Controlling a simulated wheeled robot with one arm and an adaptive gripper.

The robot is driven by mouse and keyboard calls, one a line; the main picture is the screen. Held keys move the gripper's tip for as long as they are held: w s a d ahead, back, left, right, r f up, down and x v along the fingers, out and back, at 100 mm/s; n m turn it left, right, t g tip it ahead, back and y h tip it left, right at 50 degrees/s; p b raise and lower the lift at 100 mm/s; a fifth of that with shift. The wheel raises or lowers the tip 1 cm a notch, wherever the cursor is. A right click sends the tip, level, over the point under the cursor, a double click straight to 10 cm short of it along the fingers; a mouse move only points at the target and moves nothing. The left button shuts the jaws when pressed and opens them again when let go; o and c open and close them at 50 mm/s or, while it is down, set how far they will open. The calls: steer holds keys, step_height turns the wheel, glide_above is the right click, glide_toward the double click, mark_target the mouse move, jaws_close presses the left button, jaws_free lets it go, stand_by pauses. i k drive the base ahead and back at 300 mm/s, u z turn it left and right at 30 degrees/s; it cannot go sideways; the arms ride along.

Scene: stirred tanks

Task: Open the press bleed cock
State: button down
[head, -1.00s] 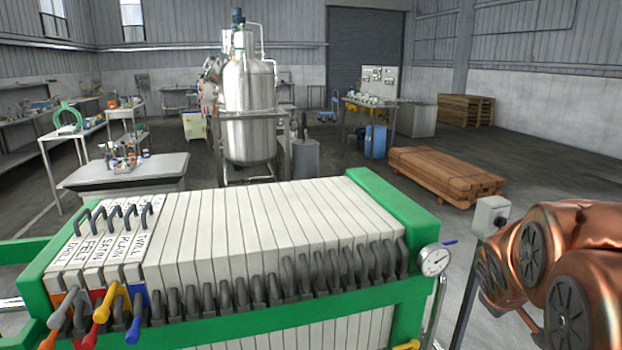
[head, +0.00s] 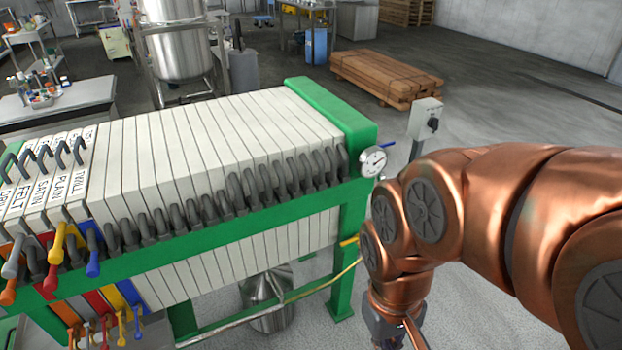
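The filter press has a green frame (head: 358,132) holding a row of pale plates (head: 215,135). A yellow handle (head: 349,241) shows lower on the right end, by a thin yellow line. Several coloured cock levers, such as a blue one (head: 92,262), hang at the left end. I cannot tell which of these is the bleed cock. My gripper (head: 402,341) is at the bottom edge, right of the press and apart from it; its fingers are mostly cut off.
A steel pail (head: 268,300) stands on the floor under the press. A grey switch box (head: 426,118) on a post stands behind my arm. Stacked timber (head: 385,77) lies further back.

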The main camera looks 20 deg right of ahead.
mark_target(356, 237)
steer(key=u, duration=0.05)
steer(key=k, duration=0.6)
steer(key=z, duration=0.7)
steer(key=i, duration=1.35)
steer(key=u, duration=0.55)
